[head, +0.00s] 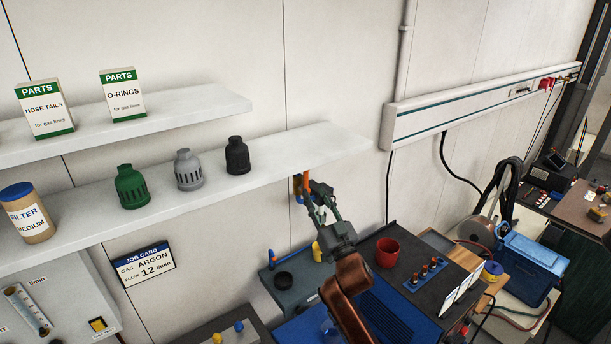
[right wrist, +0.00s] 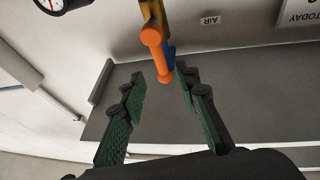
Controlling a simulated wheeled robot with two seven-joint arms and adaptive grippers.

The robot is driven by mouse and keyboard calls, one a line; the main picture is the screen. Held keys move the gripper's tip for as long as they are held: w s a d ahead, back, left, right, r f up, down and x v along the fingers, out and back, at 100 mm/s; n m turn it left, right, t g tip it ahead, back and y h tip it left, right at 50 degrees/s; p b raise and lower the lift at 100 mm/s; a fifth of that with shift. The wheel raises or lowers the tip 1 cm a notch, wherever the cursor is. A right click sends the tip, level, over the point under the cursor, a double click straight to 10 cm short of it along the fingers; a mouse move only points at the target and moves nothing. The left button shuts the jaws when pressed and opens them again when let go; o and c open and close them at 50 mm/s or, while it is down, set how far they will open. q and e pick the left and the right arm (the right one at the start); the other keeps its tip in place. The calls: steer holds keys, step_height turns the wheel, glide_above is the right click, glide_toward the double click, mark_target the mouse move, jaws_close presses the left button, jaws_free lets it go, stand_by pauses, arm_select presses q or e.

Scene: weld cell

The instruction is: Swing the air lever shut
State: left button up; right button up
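The air lever is an orange handle (head: 306,182) on the wall below the lower shelf. In the right wrist view the orange lever (right wrist: 155,48) hangs from a brass-coloured valve body (right wrist: 154,10), with a blue part (right wrist: 169,52) behind it. My right gripper (head: 318,198) is at the lever, its fingers pointing toward the wall. In the right wrist view my right gripper (right wrist: 160,82) is open, and the lever's lower end shows in the gap between the fingertips, nearer the right finger. I cannot tell whether it touches. My left gripper is not in view.
The lower shelf (head: 330,140) runs just above my right gripper. Below stand a grey-blue machine (head: 293,300) and a dark bench top with a red mug (head: 387,252). An AIR label (right wrist: 209,20) and a gauge (right wrist: 62,4) are by the valve.

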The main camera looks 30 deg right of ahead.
mark_target(307, 176)
steer(key=p+x, duration=0.1)
steer(key=x, duration=0.2)
steer(key=r+x, duration=0.1)
steer(key=x, duration=0.3)
steer(key=shift+s+a+p, duration=0.1)
steer(key=shift+s+p, duration=0.15)
steer(key=shift+p, duration=0.1)
steer(key=shift+w+r, duration=0.2)
steer(key=shift+w, duration=0.35)
steer(key=shift+c, duration=0.4)
jaws_close()
